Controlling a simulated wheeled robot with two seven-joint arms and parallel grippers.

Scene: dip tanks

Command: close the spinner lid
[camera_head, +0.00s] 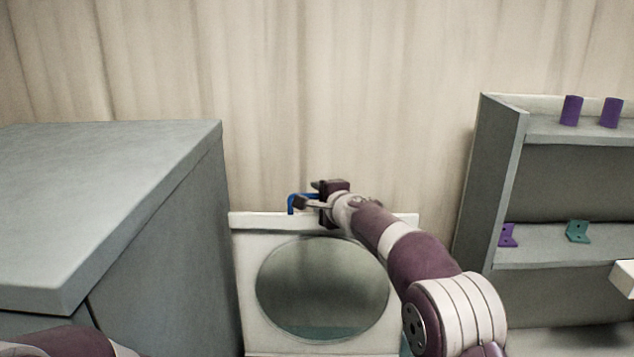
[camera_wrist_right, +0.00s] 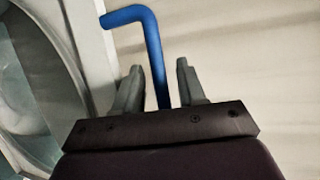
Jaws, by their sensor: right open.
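The spinner lid (camera_head: 247,285) is a white panel with a large round clear window, standing up in the middle of the head view. A blue bent handle (camera_head: 291,203) rises from its top edge. My right gripper (camera_head: 307,202) is at that top edge, by the handle. In the right wrist view the blue handle (camera_wrist_right: 153,50) passes between the two open fingers of the right gripper (camera_wrist_right: 158,75), with gaps showing on both sides. The lid's white edge and round window (camera_wrist_right: 30,85) show at left there. My left gripper is out of view.
A large grey cabinet (camera_head: 110,190) stands close on the left. A grey shelf unit (camera_head: 500,150) on the right holds purple cylinders (camera_head: 571,110) above and a purple (camera_head: 508,235) and a teal bracket (camera_head: 577,231) below. A beige curtain-like wall (camera_head: 300,90) is behind.

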